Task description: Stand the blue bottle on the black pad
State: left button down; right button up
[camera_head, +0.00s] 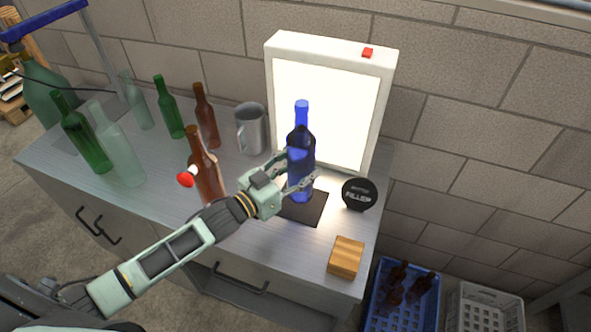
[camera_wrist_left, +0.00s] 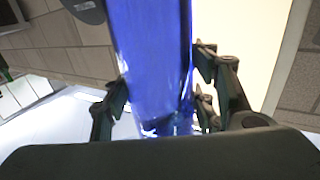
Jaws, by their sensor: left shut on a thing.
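The blue bottle (camera_head: 300,140) is upright in front of the lit white panel in the head view. My left gripper (camera_head: 301,172) is shut on its lower body, with a finger on each side. In the left wrist view the blue bottle (camera_wrist_left: 152,45) fills the middle, between the dark fingers of the left gripper (camera_wrist_left: 160,88). The black pad (camera_head: 312,212) lies flat on the counter, and the bottle's base appears over its back part. I cannot tell whether the base touches the pad. My right gripper is not in view.
A round black sign (camera_head: 358,194) stands right of the pad, and a wooden block (camera_head: 346,257) lies nearer the front edge. The light panel (camera_head: 330,55) is behind. A brown bottle (camera_head: 207,180), a metal mug (camera_head: 251,130) and several green bottles stand left.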

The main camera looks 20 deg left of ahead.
pick_arm(q)
jog(key=shift+w, duration=0.3)
notch_tip(320, 180, down, 3)
jog(key=shift+f, duration=0.35)
jog(key=shift+f, duration=0.1)
jog(key=c, duration=1)
grip_release()
jog(key=shift+s+f, duration=0.15)
jog(key=shift+f, duration=0.1)
jog(key=shift+c, duration=0.2)
jog(key=o, duration=0.3)
